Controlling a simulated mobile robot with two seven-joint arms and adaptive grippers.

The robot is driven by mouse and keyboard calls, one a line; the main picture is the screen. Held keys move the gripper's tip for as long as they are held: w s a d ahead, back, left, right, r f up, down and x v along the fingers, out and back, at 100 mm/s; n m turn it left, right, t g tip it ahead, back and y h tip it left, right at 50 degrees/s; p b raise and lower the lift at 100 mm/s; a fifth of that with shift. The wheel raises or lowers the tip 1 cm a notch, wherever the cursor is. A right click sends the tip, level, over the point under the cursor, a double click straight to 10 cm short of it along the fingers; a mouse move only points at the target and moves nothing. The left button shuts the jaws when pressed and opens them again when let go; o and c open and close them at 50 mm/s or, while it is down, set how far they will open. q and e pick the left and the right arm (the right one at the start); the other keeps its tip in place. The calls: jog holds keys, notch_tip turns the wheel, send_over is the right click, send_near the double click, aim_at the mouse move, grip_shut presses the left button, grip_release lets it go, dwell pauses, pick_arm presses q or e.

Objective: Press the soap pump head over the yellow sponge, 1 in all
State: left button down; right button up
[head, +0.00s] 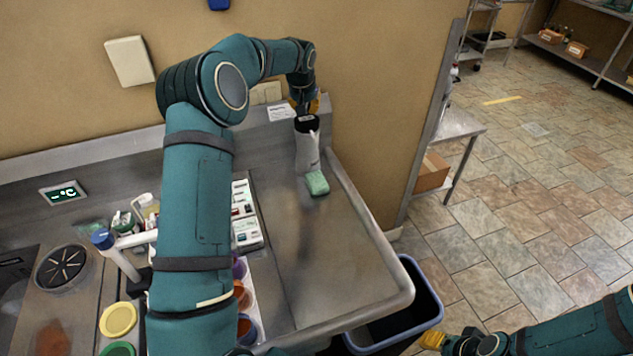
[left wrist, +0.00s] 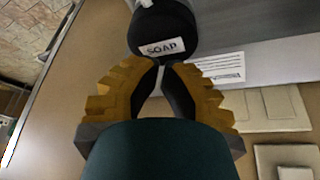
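The soap dispenser (head: 307,158) is a pale bottle with a black top, upright at the back of the steel counter. In the left wrist view its black top (left wrist: 163,28) carries a SOAP label. A green sponge (head: 317,183) lies just in front of its base; I see no yellow sponge. My left gripper (head: 304,104) is above the black top, fingers pointing at it. In the left wrist view the yellow fingertips (left wrist: 161,66) nearly meet, with nothing between them; contact with the top is unclear. My right gripper (head: 436,341) is low at the bottom right, partly visible, away from the counter.
The counter right of the dispenser (head: 330,250) is bare, with a raised rim. White boxes (head: 246,230) and coloured cups stand left of it, partly behind my left arm. A blue-rimmed bin (head: 424,285) stands below the front right corner. A wall is close behind.

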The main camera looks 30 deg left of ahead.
pick_arm(q)
jog(key=shift+r, duration=0.1)
notch_tip(320, 180, up, 6)
jog(key=p, duration=0.4)
dwell(0.4)
dwell(0.4)
